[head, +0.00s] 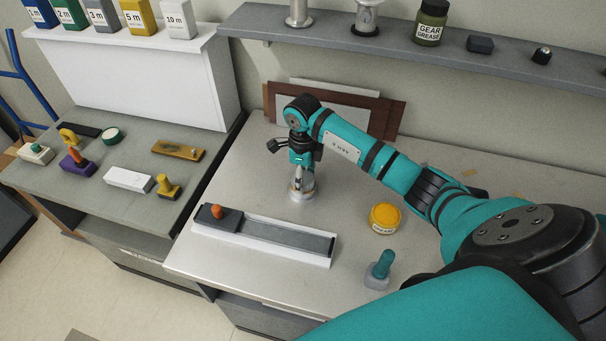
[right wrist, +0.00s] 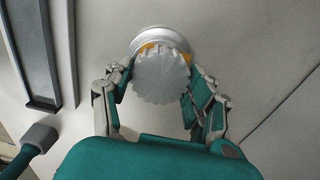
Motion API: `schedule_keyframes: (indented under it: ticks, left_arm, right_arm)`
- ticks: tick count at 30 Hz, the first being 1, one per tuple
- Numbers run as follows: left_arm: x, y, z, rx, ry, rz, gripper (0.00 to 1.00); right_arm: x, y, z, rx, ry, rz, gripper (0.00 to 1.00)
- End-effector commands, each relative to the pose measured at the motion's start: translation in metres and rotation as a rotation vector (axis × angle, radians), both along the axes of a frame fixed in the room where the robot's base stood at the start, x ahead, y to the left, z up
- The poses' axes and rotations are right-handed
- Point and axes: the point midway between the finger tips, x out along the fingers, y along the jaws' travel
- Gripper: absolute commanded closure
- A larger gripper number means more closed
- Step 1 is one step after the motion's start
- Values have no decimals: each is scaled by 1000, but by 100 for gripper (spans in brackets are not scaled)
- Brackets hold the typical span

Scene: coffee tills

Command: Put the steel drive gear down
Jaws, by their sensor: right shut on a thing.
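The steel drive gear (right wrist: 160,80) is a pale grey toothed disc. In the right wrist view it sits between the two fingers of my right gripper (right wrist: 158,92), which is shut on it. Behind it a round silver base (right wrist: 164,35) shows on the table, with a bit of yellow-orange between them. In the head view my right gripper (head: 300,178) points down over the silver base (head: 302,196). I cannot tell whether the gear touches the base. My left gripper is in neither view.
A long tray (head: 265,238) with a dark strip lies in front of the gripper. A yellow-lidded jar (head: 385,217) and a teal-handled tool (head: 381,268) stand to the right. A brown framed board (head: 375,117) leans behind. A grey shelf (head: 400,36) runs above. The table's middle right has free room.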

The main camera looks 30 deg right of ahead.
Motion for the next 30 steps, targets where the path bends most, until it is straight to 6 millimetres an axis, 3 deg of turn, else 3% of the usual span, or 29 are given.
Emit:
schedule_keyframes:
  ticks: [5,6,10,23,30]
  left_arm:
    - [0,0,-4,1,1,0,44]
    - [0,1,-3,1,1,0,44]
    - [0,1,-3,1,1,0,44]
    - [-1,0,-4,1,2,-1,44]
    - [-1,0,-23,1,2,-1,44]
  right_arm:
    - [1,0,-3,0,-3,0,100]
    - [0,0,-3,-1,-1,0,40]
    - [0,0,-2,0,0,0,23]
    - [1,-1,6,0,-4,-1,20]
    - [2,-1,52,-3,-8,0,20]
